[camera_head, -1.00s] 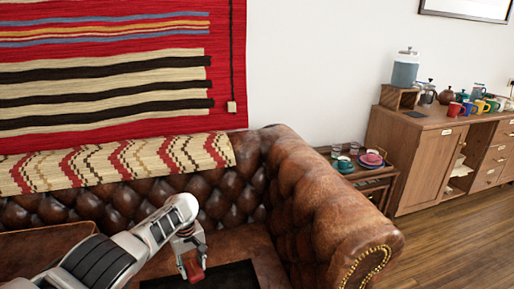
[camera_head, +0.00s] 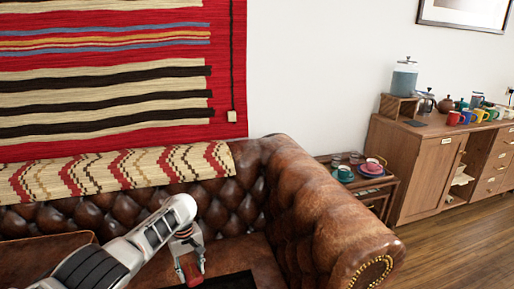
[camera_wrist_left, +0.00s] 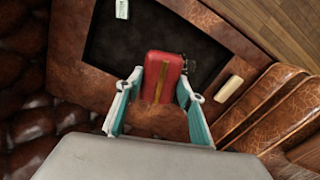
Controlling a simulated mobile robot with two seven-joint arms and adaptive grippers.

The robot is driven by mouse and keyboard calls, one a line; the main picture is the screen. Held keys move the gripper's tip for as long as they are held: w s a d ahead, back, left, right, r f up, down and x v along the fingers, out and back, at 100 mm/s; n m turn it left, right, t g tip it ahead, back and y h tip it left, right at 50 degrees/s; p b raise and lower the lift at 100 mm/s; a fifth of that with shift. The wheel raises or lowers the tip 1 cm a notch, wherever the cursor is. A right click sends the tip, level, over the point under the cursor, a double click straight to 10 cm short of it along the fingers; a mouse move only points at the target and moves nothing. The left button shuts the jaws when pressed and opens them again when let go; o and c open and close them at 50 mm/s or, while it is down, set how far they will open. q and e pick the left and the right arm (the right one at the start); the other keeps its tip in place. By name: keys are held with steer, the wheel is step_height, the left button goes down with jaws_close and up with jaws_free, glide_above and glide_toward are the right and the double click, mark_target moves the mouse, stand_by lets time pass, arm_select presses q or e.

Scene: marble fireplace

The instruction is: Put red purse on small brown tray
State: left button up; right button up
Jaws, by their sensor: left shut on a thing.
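My left gripper (camera_head: 188,268) is shut on the red purse (camera_head: 193,274), low over the sofa seat. In the left wrist view the red purse (camera_wrist_left: 164,78), with a brown-gold stripe down its front, sits between the two fingers of my left gripper (camera_wrist_left: 157,108). Behind it is a flat dark rectangle (camera_wrist_left: 115,42) on the brown leather seat; its near edge is partly hidden by the purse. I cannot tell whether this is the small brown tray. The dark surface also shows at the bottom of the head view (camera_head: 232,281). My right gripper is not in view.
The tufted leather sofa arm (camera_head: 325,215) rises to the right of my left gripper. A small cream block (camera_wrist_left: 228,89) and a white piece (camera_wrist_left: 122,9) lie near the dark rectangle. A side table (camera_head: 375,187) holds cups; a wooden cabinet (camera_head: 425,170) holds several mugs.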

mark_target(191, 269)
arm_select(q)
steer(key=shift+w+a+r, duration=0.15)
steer(key=shift+r, duration=0.5)
steer(key=r, duration=0.2)
steer(key=shift+w+r, duration=0.4)
steer(key=shift+r+m, duration=0.3)
steer(key=shift+r, duration=0.15)
steer(key=shift+w+r, duration=0.15)
steer(key=shift+r, duration=0.45)
steer(key=shift+r, duration=0.1)
steer(key=shift+r, duration=0.2)
